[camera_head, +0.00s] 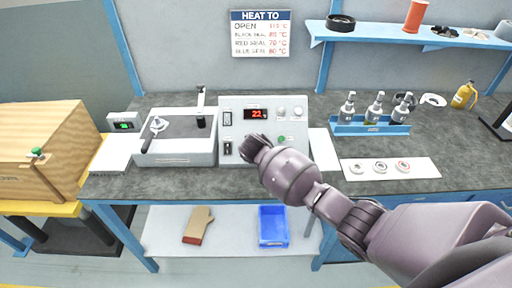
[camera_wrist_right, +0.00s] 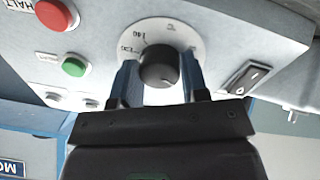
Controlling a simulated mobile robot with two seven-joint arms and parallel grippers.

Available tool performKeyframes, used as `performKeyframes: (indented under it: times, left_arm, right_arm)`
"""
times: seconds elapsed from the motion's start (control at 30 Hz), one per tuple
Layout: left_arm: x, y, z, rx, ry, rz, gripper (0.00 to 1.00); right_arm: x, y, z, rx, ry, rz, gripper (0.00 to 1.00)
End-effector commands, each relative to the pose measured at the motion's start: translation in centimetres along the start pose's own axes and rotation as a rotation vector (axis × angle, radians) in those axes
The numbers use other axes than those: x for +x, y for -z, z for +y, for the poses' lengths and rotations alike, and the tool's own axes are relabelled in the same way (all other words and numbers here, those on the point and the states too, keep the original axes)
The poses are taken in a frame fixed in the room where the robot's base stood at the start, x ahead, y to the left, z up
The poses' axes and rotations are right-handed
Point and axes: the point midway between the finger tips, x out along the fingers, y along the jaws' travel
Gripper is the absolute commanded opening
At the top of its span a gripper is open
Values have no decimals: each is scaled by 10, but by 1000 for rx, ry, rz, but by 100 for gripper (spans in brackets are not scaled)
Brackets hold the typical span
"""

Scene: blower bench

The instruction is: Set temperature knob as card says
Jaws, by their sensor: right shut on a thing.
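The dark temperature knob (camera_wrist_right: 158,66) sits on a white round dial in the right wrist view. My right gripper (camera_wrist_right: 159,78) has its two blue fingers on either side of the knob and is shut on it. In the head view my right gripper (camera_head: 250,147) is at the front of the control box (camera_head: 263,104) and hides the knob. A red display (camera_head: 256,114) on the box reads about 22. The "HEAT TO" card (camera_head: 261,34) on the wall lists OPEN, black, red and blue seal temperatures; some digits are hard to read. My left gripper is not in view.
Beside the dial are a red button (camera_wrist_right: 56,14), a green button (camera_wrist_right: 75,65) and a black rocker switch (camera_wrist_right: 246,77). A grey tray unit (camera_head: 176,150) stands left of the box. A blue rack with bottles (camera_head: 370,127) and a white seal strip (camera_head: 390,168) lie to the right.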

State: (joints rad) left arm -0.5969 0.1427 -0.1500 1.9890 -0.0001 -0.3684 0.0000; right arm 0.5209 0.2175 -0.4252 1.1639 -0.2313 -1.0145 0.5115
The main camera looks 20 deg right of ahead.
Motion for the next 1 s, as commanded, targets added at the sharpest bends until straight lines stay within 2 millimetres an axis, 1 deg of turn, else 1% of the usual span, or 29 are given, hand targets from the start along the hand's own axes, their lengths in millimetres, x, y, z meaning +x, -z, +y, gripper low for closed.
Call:
performKeyframes:
  times: [0.3, 0.57, 0.6, 0.73, 1.0]
  left_arm:
    - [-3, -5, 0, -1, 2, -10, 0]
    - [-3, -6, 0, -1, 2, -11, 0]
    - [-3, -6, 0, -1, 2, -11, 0]
    - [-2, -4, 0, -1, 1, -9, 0]
    - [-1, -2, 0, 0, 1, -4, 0]
  right_arm:
    - [0, -1, 0, 31, 0, -4, 17]
    - [0, -1, 0, 30, 0, -3, 17]
    - [0, -1, 0, 30, 0, -3, 46]
    - [0, 0, 0, 30, 0, -3, 66]
    - [0, 0, 0, 30, 0, -2, 67]
